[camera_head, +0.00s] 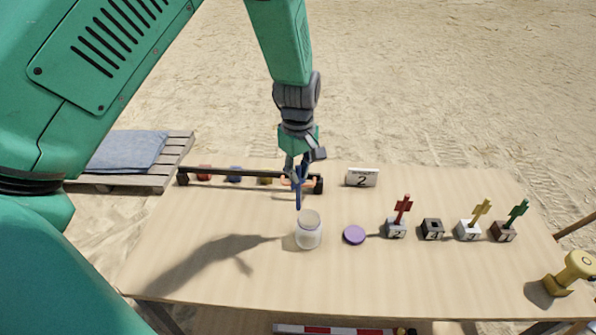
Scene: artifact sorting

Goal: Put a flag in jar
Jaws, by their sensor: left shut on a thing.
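My left gripper (301,163) is shut on a blue flag (299,190), which points downward. The flag's lower end is just above the mouth of a clear glass jar (308,236). From this view I cannot tell whether its tip is inside the rim. The jar stands upright and open on the wooden table. A purple round lid (354,235) lies to the right of the jar. Red (402,208), yellow (481,211) and green (518,211) flags stand in small numbered blocks on the right. A dark block (432,229) between them holds no flag. My right gripper is not in view.
A dark rail (222,175) with small coloured items runs along the back left of the table. A sign with "2" (361,178) stands behind the jar. A yellow object (570,272) stands at the right edge. The table's front left (200,280) is clear. A pallet (150,180) lies beyond.

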